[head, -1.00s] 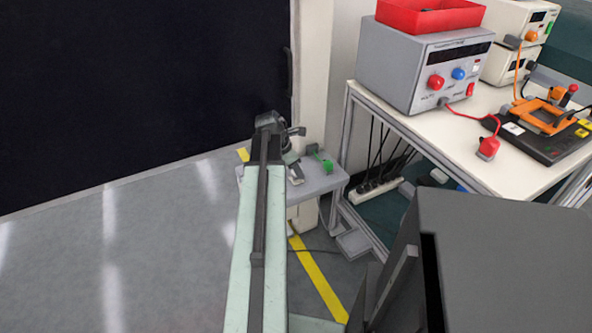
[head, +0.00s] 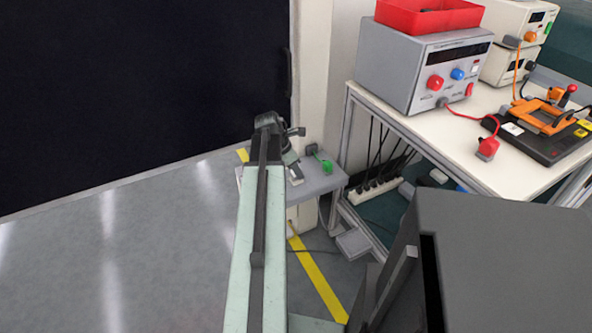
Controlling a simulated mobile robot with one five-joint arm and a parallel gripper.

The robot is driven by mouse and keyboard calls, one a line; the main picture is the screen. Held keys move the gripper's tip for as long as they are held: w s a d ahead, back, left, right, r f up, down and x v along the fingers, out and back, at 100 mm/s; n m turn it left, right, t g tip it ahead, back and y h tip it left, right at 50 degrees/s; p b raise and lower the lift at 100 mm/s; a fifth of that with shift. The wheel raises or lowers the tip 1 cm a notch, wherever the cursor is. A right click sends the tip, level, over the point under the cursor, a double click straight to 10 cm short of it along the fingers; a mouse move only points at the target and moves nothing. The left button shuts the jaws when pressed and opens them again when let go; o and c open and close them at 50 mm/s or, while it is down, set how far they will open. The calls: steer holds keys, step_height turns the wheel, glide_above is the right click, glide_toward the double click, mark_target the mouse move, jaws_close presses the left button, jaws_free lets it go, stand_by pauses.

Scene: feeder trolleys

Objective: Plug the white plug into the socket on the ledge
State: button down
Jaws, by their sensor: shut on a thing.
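The ledge (head: 322,183) is a small grey shelf low beside the door frame. My gripper (head: 294,170) is at the ledge's left part, partly hidden behind my own arm, and is shut. A small pale piece (head: 296,179) shows at its fingertips, and it looks like the white plug. It is just above or on the ledge; I cannot tell which. The socket cannot be made out clearly. A green plug-like piece (head: 326,167) and a dark grey-green piece (head: 312,149) are on the ledge to the right of my gripper.
A workbench (head: 462,156) with a grey power supply (head: 402,72) and a red bin (head: 425,16) stands at the right. A power strip (head: 378,191) with cables lies under it. A dark panel (head: 140,90) fills the left. Open floor (head: 150,250) lies in front.

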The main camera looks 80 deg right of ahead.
steer(key=shift+f+b, duration=0.6)
stand_by(0.7)
steer(key=c, duration=1)
jaws_free()
steer(key=shift+o, duration=0.2)
steer(key=shift+r, duration=0.15)
steer(key=p+v, duration=0.7)
steer(key=shift+w+r, duration=0.2)
